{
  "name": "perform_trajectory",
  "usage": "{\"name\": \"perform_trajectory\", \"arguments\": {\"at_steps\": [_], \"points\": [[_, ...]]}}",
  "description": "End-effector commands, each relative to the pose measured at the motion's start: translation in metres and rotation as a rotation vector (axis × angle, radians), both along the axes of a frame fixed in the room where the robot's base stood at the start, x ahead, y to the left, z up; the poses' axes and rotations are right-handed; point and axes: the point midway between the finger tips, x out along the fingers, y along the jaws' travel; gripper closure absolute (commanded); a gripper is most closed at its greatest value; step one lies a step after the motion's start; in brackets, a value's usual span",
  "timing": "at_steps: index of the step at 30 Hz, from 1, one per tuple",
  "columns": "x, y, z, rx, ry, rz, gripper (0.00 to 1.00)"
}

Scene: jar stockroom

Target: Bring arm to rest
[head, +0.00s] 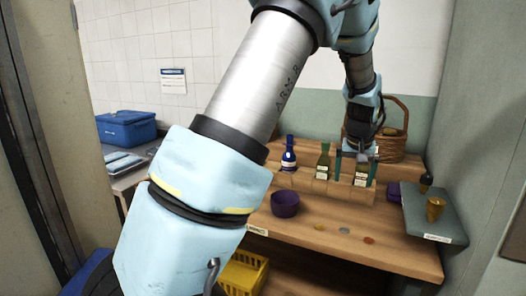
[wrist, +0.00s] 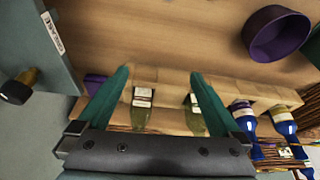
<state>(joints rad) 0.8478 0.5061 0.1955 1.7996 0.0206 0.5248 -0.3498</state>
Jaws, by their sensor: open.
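My arm reaches across the head view to the wooden bench. My gripper (head: 356,160) is over the right part of a wooden bottle rack (head: 322,186). In the wrist view my gripper (wrist: 158,80) has its two green fingers spread wide. A yellow-green bottle (wrist: 138,118) with a pale label shows between them and does not appear clamped. The same bottle seems to stand in the rack in the head view (head: 361,174). Another green bottle (wrist: 197,118) is partly covered by the right finger.
A blue bottle (head: 288,156) and green bottle (head: 323,162) stand in the rack. A purple bowl (head: 285,204) and small discs (head: 344,230) are in front. A wicker basket (head: 400,145) stands behind. A grey-green tray (head: 420,218) holding small vessels is at right.

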Motion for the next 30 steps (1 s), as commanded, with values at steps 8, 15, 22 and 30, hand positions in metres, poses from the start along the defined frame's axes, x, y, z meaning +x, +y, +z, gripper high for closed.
{"name": "perform_trajectory", "arguments": {"at_steps": [8,15,22,30], "points": [[-0.018,0.134,0.001,0.015,0.069,0.105,0.00],[-0.097,0.270,-0.006,0.030,0.146,0.209,0.00],[-0.158,0.322,-0.015,0.042,0.185,0.253,0.00],[-0.167,0.328,-0.016,0.044,0.191,0.258,0.00]]}}
